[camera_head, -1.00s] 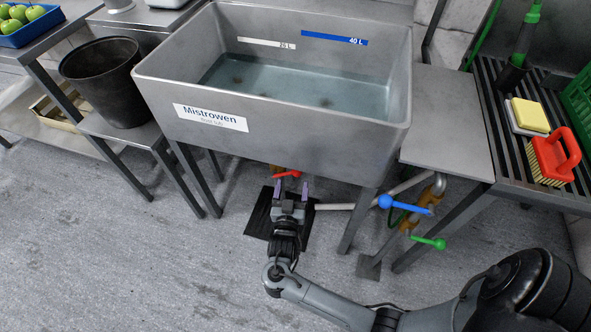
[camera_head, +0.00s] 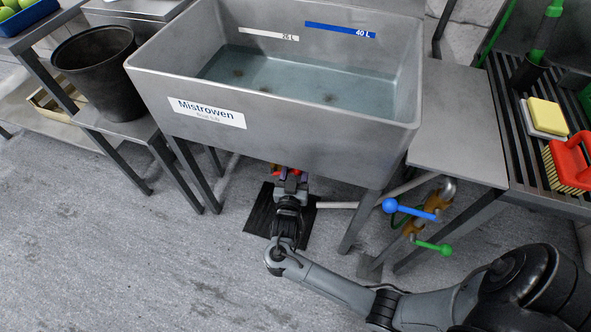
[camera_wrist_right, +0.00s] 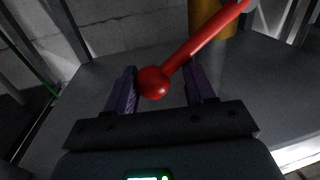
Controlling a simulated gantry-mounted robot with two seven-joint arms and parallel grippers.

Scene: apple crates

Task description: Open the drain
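A red lever with a ball end (camera_wrist_right: 203,38) runs from upper right to the middle of the right wrist view. It reaches a brass-coloured valve body (camera_wrist_right: 212,18). In the head view my right gripper (camera_head: 291,178) is under the front edge of the grey tub (camera_head: 290,140), largely covering the red lever. The tub holds murky water (camera_head: 300,80). My left gripper is not in view.
A blue-handled lever (camera_head: 410,210) and a green-handled lever (camera_head: 432,247) sit on pipework right of the tub. A tub leg (camera_head: 357,220) stands between them and my gripper. A dark mat (camera_head: 258,212) lies on the floor. A black bucket (camera_head: 100,78) stands left.

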